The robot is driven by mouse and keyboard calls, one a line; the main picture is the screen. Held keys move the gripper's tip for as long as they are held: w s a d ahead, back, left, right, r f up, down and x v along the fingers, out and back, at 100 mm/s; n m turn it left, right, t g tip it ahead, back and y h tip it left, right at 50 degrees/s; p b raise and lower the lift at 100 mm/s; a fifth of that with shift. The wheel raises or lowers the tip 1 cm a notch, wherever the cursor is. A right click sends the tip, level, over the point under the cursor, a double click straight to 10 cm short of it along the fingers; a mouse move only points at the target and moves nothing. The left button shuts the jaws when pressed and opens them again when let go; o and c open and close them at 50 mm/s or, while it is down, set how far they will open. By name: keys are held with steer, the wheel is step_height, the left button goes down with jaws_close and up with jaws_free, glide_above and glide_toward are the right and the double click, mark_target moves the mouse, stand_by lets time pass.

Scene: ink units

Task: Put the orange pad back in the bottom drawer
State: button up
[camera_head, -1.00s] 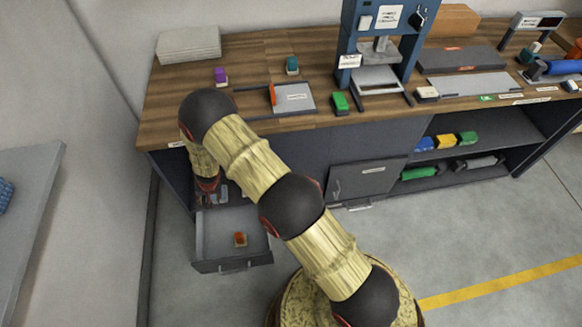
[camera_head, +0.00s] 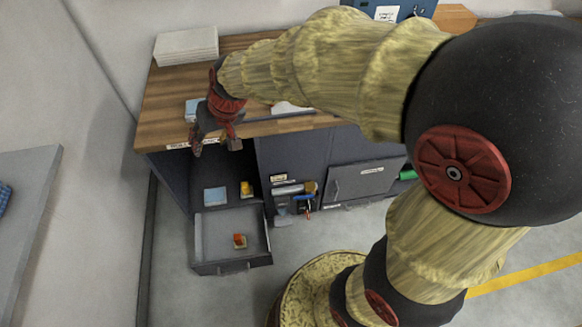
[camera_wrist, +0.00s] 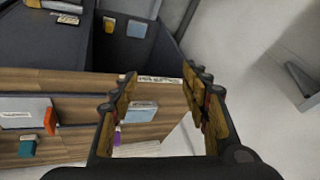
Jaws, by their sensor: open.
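An orange block-like piece (camera_head: 240,241) lies in the pulled-out bottom drawer (camera_head: 205,250) at the lower left of the head view. An orange-yellow piece (camera_head: 246,188) and a light blue pad (camera_head: 215,195) lie in the dark space behind and above that drawer. They also show in the wrist view. A thin orange piece (camera_wrist: 50,121) stands beside a grey tray on the desk. I cannot tell which is the orange pad. My gripper (camera_head: 215,144) is open and empty at the desk's front edge, above the drawer; its fingers (camera_wrist: 160,95) show nothing between them up close.
The wooden desk (camera_head: 160,100) holds a white stack (camera_head: 186,46), a light blue box (camera_wrist: 142,112), a teal item (camera_wrist: 27,148) and a purple item (camera_wrist: 117,137). Tools (camera_head: 300,192) hang or stand right of the drawer. My arm covers much of the head view's right side.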

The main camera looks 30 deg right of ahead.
steer(key=s+d+r+h, duration=0.1)
steer(key=s+d+r, duration=0.1)
steer(key=s, duration=0.5)
steer(key=s+d+r+h, duration=0.1)
steer(key=s+d+r, duration=0.2)
steer(key=s+d, duration=0.2)
steer(key=s+d+r+t+h, duration=0.1)
steer(key=s+d+r, duration=0.1)
steer(key=s, duration=0.8)
steer(key=shift+s+d+r, duration=0.3)
steer(key=shift+d+r, duration=0.05)
steer(key=shift+d, duration=0.5)
